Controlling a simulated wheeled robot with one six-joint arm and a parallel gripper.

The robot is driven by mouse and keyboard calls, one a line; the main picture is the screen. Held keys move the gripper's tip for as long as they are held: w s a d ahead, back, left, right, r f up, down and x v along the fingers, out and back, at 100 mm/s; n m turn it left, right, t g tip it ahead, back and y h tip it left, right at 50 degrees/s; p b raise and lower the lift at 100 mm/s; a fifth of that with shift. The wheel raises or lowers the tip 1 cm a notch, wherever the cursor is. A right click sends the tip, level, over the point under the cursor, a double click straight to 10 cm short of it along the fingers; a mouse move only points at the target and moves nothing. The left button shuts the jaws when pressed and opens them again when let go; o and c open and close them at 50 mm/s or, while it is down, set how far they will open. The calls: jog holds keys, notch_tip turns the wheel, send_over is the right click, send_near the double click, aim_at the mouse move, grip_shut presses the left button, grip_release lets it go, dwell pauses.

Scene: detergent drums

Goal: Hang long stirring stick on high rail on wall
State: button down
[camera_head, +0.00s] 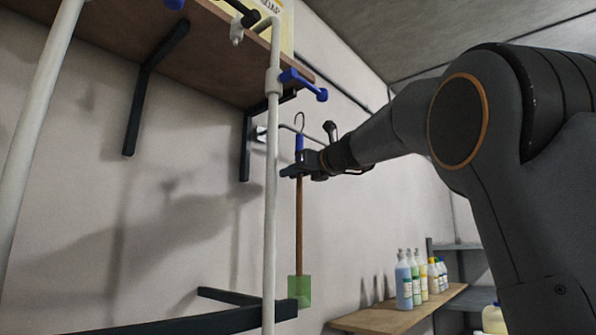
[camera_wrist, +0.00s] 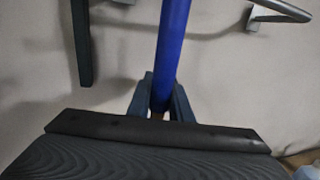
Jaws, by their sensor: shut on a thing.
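The long stirring stick (camera_head: 299,215) hangs upright in my gripper in the head view. It has a wire hook at its top, a blue grip, a brown shaft and a green translucent paddle at the bottom. My gripper (camera_head: 293,171) is shut on it at the lower end of the blue grip. In the wrist view the blue grip (camera_wrist: 171,45) rises from between the jaws (camera_wrist: 160,100). The rail (camera_head: 290,127) is a thin grey bar on the wall, close to the hook in the picture. I cannot tell whether hook and rail touch. The rail and its wall plate also show in the wrist view (camera_wrist: 280,10).
A wooden shelf (camera_head: 190,55) on dark brackets is at upper left. White pipes (camera_head: 271,210) with blue valve handles (camera_head: 305,85) stand in front of the wall. A low shelf (camera_head: 400,313) with several bottles (camera_head: 403,283) is at lower right. A dark bracket (camera_head: 240,317) juts out below.

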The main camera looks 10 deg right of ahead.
aim_at(299, 183)
jog(key=shift+w+a+f+b, duration=0.2)
jog(key=shift+w+f+b, duration=0.1)
jog(key=shift+f+b, duration=0.3)
jog(key=shift+w+a+f+b, duration=0.25)
jog(key=shift+f+b, duration=0.15)
jog(key=shift+f, duration=0.25)
jog(key=shift+w+a+f+b, duration=0.15)
jog(key=shift+w+f+b, duration=0.15)
jog(key=shift+f+b, duration=0.3)
jog(key=c, duration=1.5)
grip_release()
jog(key=shift+f, duration=0.1)
jog(key=b+v, duration=0.3)
jog(key=v, duration=0.4)
jog(key=shift+s+d, duration=0.1)
jog(key=shift+s, duration=0.3)
